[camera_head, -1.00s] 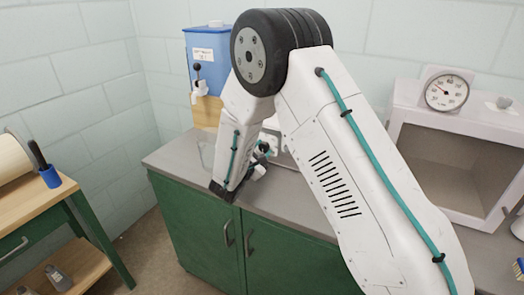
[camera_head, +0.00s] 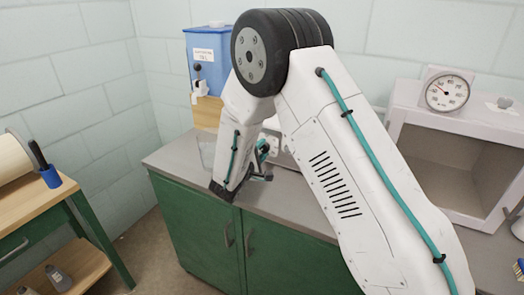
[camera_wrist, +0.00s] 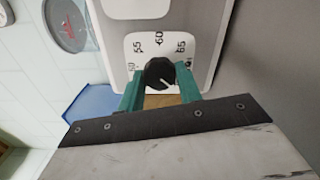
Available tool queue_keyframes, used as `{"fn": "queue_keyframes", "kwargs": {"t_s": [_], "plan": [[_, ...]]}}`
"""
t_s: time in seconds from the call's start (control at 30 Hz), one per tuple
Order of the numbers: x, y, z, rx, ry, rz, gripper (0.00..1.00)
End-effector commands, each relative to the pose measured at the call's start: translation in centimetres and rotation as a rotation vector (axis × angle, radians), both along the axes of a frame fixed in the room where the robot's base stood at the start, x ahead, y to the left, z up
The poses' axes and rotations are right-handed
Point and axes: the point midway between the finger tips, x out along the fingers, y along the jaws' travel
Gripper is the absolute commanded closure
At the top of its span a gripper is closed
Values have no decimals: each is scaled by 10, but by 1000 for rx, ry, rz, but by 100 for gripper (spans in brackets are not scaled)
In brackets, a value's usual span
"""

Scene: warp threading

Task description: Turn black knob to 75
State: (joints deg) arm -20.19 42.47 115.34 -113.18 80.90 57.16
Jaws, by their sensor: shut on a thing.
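The black knob (camera_wrist: 160,74) sits on a white dial plate (camera_wrist: 136,45) in the wrist view. Numbers 55, 60 and 65 read along the upper part of the plate; the figures beside the knob are partly covered or too small to read surely. A pale line on the knob slants toward the lower right. My gripper (camera_wrist: 160,88) is shut on the black knob, with one green finger at each side. In the head view, my gripper (camera_head: 262,163) is at the pale appliance (camera_head: 282,146) on the counter, mostly hidden by my arm.
The grey counter (camera_head: 176,160) stands on green cabinets (camera_head: 200,225). A blue dispenser (camera_head: 208,55) is behind it. A white open-fronted box (camera_head: 448,120) with a round gauge (camera_head: 447,93) is at the right. A wooden bench (camera_head: 45,208) is at the left.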

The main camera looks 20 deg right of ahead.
Motion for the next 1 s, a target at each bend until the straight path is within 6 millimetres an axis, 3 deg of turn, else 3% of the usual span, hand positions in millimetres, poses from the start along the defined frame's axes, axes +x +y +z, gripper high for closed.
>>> {"fn": "queue_keyframes", "kwargs": {"t_s": [0.5, 0.53, 0.6, 1.0], "plan": [[0, 1, -1, 16, -12, 2, 88], [0, 1, -1, 16, -12, 2, 63], [0, 0, -1, 15, -13, 2, 44], [-7, 7, 0, 16, -14, 1, 44]]}}
